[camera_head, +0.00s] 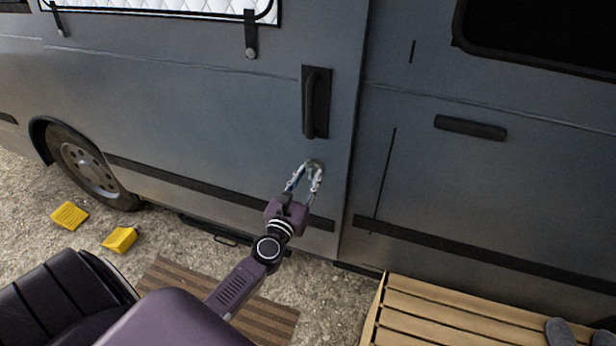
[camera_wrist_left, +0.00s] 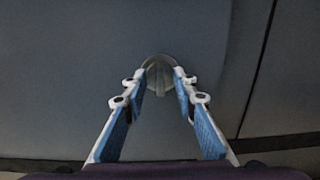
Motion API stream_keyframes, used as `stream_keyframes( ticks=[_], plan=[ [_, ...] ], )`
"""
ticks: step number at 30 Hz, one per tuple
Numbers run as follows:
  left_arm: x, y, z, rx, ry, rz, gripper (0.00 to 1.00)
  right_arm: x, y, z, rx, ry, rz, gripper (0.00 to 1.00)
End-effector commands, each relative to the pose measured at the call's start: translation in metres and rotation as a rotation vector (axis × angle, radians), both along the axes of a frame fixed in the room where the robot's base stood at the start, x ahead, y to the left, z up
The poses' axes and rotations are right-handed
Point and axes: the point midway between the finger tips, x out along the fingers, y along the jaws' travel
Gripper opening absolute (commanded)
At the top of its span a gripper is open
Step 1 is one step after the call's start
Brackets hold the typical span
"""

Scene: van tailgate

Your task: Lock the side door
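The van's side door (camera_head: 230,110) is grey and looks closed, with a black upright handle (camera_head: 316,102). Below the handle is a small round metallic lock (camera_head: 314,163), which also shows in the left wrist view (camera_wrist_left: 160,78) as a disc with a raised ridge across its middle. My left gripper (camera_head: 310,176) is in front of the lock. In the left wrist view its two blue-and-white fingers (camera_wrist_left: 161,82) stand apart, one on each side of the ridge. A gap shows between them; contact with the lock cannot be told. My right gripper is not in view.
A slatted wooden bench or step (camera_head: 450,315) stands at the lower right, with dark shoes (camera_head: 560,332) on it. A striped mat (camera_head: 180,285) lies on the gravel below my left arm. Two yellow blocks (camera_head: 70,215) (camera_head: 120,240) lie near the wheel (camera_head: 90,168).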

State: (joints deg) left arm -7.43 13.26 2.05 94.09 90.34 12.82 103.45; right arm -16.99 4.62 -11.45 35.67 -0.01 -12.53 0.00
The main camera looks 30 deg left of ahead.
Motion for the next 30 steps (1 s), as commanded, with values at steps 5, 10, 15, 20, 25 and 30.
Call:
stream_keyframes(
  ticks=[5, 10, 15, 20, 25, 30],
  plan=[
    [-0.0002, -0.0001, 0.0001, 0.001, 0.000, 0.000, 0.20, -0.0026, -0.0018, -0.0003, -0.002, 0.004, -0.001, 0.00],
    [-0.0003, -0.0002, 0.0001, 0.001, 0.000, 0.000, 0.01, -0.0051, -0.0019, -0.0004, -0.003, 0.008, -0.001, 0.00],
    [-0.0002, -0.0003, 0.0001, 0.001, 0.000, 0.000, 0.00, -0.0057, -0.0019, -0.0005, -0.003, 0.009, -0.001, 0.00],
    [-0.0003, -0.0003, 0.0002, 0.010, 0.002, 0.000, 0.00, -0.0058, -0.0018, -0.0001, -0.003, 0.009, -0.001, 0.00],
    [-0.0003, -0.0006, 0.0004, 0.056, 0.014, -0.001, 0.00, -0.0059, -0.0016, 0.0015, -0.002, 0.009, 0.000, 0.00],
    [-0.0001, -0.0012, 0.0010, 0.157, 0.038, 0.000, 0.00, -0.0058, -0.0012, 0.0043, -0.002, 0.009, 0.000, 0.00]
  ],
)
